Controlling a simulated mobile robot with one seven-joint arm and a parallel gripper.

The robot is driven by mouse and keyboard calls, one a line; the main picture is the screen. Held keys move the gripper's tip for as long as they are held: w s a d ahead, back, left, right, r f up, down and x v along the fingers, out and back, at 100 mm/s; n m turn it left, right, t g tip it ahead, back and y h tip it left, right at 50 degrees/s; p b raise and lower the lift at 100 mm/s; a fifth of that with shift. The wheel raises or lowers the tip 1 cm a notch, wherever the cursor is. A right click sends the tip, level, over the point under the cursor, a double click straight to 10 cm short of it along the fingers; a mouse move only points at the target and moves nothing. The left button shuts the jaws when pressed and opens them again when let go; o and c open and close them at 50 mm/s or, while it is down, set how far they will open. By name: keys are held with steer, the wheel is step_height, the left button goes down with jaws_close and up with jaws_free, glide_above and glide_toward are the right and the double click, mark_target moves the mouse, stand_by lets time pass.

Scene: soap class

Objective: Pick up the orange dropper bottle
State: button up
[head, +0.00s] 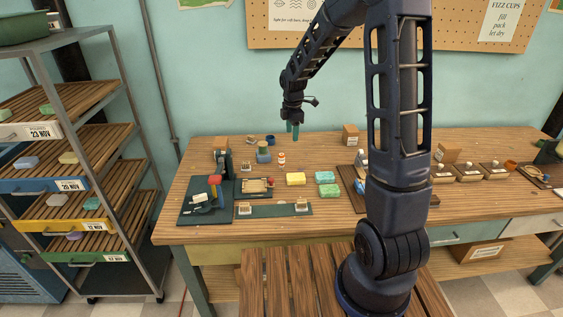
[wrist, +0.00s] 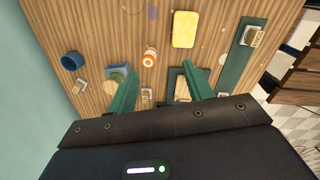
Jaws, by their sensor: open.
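The orange dropper bottle (head: 281,158) is small, orange and white, and stands on the wooden table behind the yellow soap bar. In the wrist view the bottle (wrist: 149,57) is seen from above, beyond the fingertips and nearer the left finger's side. My gripper (head: 292,132) hangs above the back of the table, fingers pointing down. In the wrist view my green-fingered gripper (wrist: 161,82) is open, with nothing held between the fingers. The bottle is apart from both fingers.
A yellow soap bar (head: 295,179) and green soap bars (head: 327,178) lie near the bottle. A blue cup (wrist: 72,61) and a blue block with a round green top (head: 263,152) stand close by. A shelf rack (head: 120,105) is at the left.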

mark_target(282, 162)
steer(key=w+a+f+n, duration=0.1)
steer(key=f, duration=0.1)
steer(key=w+a+f+n, duration=0.1)
steer(key=f, duration=0.1)
steer(key=w+a+f+n, duration=0.1)
steer(key=a+f, duration=0.1)
steer(key=f, duration=0.1)
steer(key=shift+g, duration=0.3)
steer(key=shift+n, duration=0.3)
steer(key=shift+w+f, duration=0.15)
steer(key=shift+f, duration=5.3)
steer(key=c, duration=1)
steer(key=shift+c, duration=0.2)
